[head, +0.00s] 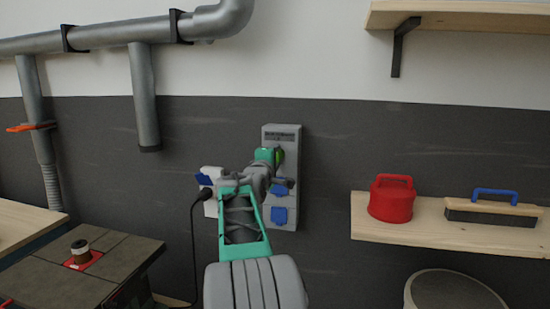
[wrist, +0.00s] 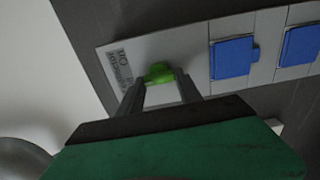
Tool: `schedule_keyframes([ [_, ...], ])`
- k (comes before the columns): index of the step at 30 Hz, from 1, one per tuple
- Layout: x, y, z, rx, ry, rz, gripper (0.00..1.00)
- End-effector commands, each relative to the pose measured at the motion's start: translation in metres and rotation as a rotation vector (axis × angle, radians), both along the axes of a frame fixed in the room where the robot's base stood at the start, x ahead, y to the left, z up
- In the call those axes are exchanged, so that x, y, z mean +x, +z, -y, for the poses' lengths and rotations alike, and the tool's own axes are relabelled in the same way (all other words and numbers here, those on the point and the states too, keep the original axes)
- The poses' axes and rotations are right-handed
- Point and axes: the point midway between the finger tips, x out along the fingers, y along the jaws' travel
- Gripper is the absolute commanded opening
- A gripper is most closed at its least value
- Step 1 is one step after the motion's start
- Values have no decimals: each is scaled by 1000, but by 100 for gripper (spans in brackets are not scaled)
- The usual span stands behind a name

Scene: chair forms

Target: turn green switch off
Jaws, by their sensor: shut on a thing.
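The green switch (wrist: 158,73) is on a grey wall panel (wrist: 188,44), beside some lettering, in the wrist view. My gripper (wrist: 160,79) has its two fingers on either side of the switch and is shut on it. In the head view the green switch (head: 279,156) shows at the upper part of the tall grey panel (head: 284,135). My gripper (head: 268,160) reaches up to it from below and partly hides the panel. I cannot tell from these views which position the switch is in.
Blue socket covers (wrist: 232,57) sit on the same panel. A smaller socket box (head: 211,172) with a black cable is at left. Grey pipes (head: 105,36) run upper left.

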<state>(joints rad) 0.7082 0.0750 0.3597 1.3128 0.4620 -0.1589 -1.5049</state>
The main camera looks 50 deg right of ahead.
Motion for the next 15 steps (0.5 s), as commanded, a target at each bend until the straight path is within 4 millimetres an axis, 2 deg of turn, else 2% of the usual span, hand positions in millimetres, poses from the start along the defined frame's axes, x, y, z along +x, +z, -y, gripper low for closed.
schedule_keyframes([
  [10,0,-1,0,0,-1,-5,1],
  [11,0,-1,0,0,-1,-5,43],
  [15,0,-1,0,0,-1,-4,55],
])
